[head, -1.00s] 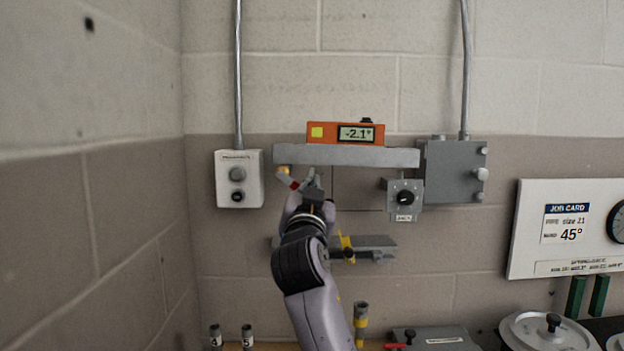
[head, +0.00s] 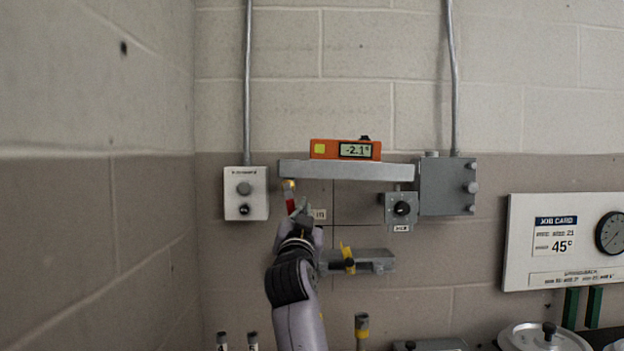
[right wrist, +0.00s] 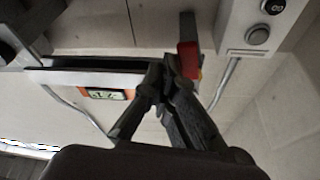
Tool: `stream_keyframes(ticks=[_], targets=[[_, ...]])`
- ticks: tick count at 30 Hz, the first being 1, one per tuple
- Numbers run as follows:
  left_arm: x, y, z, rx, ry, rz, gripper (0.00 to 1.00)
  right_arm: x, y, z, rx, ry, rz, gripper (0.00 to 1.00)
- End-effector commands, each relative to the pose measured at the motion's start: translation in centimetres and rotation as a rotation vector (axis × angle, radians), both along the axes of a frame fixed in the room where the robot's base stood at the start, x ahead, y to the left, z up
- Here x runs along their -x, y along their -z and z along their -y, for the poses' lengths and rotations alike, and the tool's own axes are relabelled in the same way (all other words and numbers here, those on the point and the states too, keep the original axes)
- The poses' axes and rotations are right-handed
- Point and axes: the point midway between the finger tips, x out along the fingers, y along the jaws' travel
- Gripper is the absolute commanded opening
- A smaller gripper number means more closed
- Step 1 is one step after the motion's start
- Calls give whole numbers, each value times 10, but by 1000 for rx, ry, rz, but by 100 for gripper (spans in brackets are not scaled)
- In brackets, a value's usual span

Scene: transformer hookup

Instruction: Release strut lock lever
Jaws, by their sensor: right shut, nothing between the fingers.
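The strut lock lever (head: 290,205) has a red grip below a brass-coloured pivot, under the left end of the grey beam. It hangs almost straight down. In the right wrist view the red grip (right wrist: 188,60) is just beyond and right of my fingertips. My right gripper (head: 300,207) is shut and empty, close beside the lever's lower end; I cannot tell whether it touches. The closed fingers also show in the right wrist view (right wrist: 167,82). My left gripper is not in view.
An orange angle gauge (head: 345,150) reading -2.1° sits on the grey beam (head: 345,170). A white switch box (head: 246,193) is close on the left. A knob box (head: 401,208), a grey box (head: 447,187) and a lower grey bracket (head: 372,261) stand to the right.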

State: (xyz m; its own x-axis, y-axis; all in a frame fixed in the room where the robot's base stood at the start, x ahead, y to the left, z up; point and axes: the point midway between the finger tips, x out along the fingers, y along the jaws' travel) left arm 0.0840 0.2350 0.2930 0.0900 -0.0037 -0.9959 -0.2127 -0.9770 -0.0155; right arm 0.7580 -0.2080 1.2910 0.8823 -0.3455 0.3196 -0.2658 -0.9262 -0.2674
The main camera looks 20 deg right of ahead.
Motion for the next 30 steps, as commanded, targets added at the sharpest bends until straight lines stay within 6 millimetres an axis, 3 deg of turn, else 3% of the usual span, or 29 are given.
stream_keyframes(ticks=[22,26,30], targets=[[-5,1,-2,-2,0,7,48,-8,-1,0,0,-1,0,0],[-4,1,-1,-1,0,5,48,-8,-16,0,-2,-1,3,0],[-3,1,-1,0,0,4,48,-8,-43,0,-1,-1,4,0]])
